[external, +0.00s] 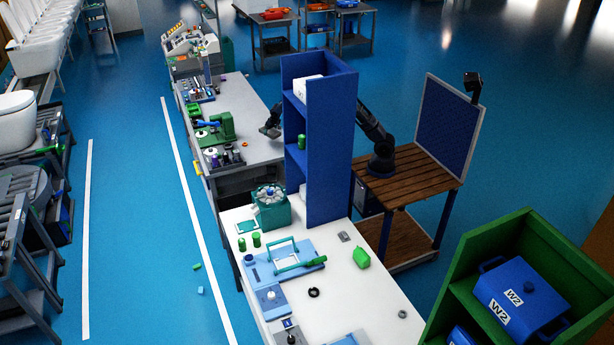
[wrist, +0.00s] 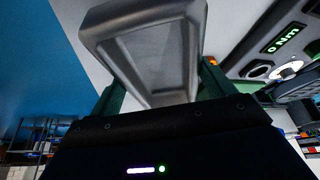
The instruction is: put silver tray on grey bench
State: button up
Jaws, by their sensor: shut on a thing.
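The silver tray (wrist: 150,50) is a shallow grey rectangular dish with a raised rim, held tilted in front of the wrist camera. My gripper (wrist: 160,92) is shut on it, with a dark green finger on each side of its near end. In the external view my gripper (external: 271,130) is a small dark shape above the right edge of the grey bench (external: 256,150), left of the tall blue shelf. The tray is too small there to tell apart from the gripper. Much of my arm is hidden behind that shelf.
The blue shelf (external: 331,150) stands close between my base and the bench. In the wrist view a device with a lit display (wrist: 284,40) is at the right.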

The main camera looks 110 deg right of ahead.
aim_at(275, 133)
notch_tip(275, 133, down, 12)
jog(key=shift+f, duration=0.1)
dwell(0.5)
jog(key=o, duration=1)
jog(key=shift+c, duration=0.2)
jog(key=v, duration=1.2)
